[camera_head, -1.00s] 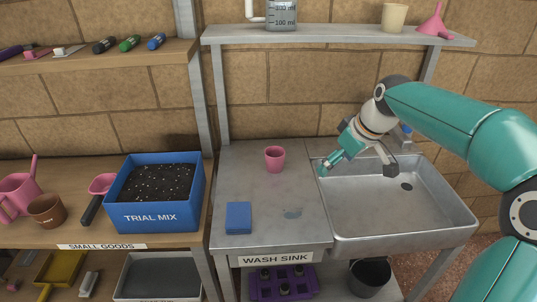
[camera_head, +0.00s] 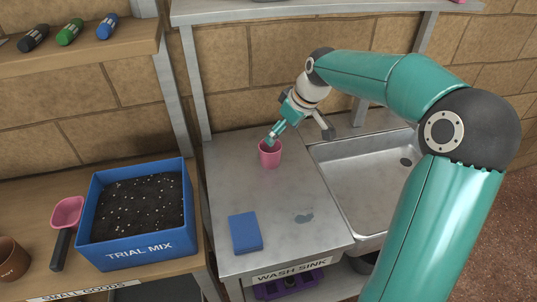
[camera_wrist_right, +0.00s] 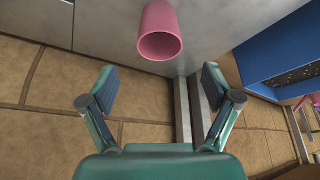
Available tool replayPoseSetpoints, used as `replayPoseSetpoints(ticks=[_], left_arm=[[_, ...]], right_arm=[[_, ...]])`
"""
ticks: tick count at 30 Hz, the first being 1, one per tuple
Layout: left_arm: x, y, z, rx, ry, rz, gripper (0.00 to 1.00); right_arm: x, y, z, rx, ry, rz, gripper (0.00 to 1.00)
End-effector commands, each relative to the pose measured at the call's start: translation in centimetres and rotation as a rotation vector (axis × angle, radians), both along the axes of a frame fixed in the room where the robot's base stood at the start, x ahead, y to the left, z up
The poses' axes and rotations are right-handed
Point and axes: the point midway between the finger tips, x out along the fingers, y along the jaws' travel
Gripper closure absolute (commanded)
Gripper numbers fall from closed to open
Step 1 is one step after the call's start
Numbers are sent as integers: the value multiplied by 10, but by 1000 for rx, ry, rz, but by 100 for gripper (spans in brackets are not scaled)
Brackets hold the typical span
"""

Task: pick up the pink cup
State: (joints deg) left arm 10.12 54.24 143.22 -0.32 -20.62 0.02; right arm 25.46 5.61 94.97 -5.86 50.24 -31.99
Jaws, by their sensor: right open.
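The pink cup (camera_head: 270,156) stands upright on the grey metal worktop beside the sink. It also shows in the right wrist view (camera_wrist_right: 160,24), at the top centre, with its open mouth facing the camera. My right gripper (camera_head: 299,134) is open and empty, close to the cup. In the head view one finger overlaps the cup's rim; I cannot tell whether it touches. In the wrist view the cup lies beyond the spread fingertips (camera_wrist_right: 156,84), not between them. My left gripper is not in view.
A blue sponge (camera_head: 245,232) lies nearer on the worktop. The sink basin (camera_head: 365,190) is to the right. A blue box of soil (camera_head: 140,250) and a pink scoop (camera_head: 66,212) are on the wooden shelf to the left. The worktop between cup and sponge is clear.

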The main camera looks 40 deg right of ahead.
Motion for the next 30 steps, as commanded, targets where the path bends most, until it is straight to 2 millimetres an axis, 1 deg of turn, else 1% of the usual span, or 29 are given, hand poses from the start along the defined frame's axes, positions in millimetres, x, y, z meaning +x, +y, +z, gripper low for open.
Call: replayPoseSetpoints(ticks=[1, 3, 7, 9, 17, 25, 30], left_arm=[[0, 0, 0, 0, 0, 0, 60], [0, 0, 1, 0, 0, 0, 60], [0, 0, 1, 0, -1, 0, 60], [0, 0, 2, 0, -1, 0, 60], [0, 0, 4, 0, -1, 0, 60], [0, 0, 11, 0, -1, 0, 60], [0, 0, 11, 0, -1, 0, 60]], right_arm=[[4, 1, -12, 2, 5, 1, 12], [10, 1, -26, 3, 5, 0, 12], [19, 2, -45, 2, 3, 1, 12], [23, 2, -52, 1, 2, -1, 12], [28, 2, -67, 1, 2, -1, 12], [41, 2, -101, 1, 3, -1, 12], [45, 2, -107, -1, 0, -1, 12]])
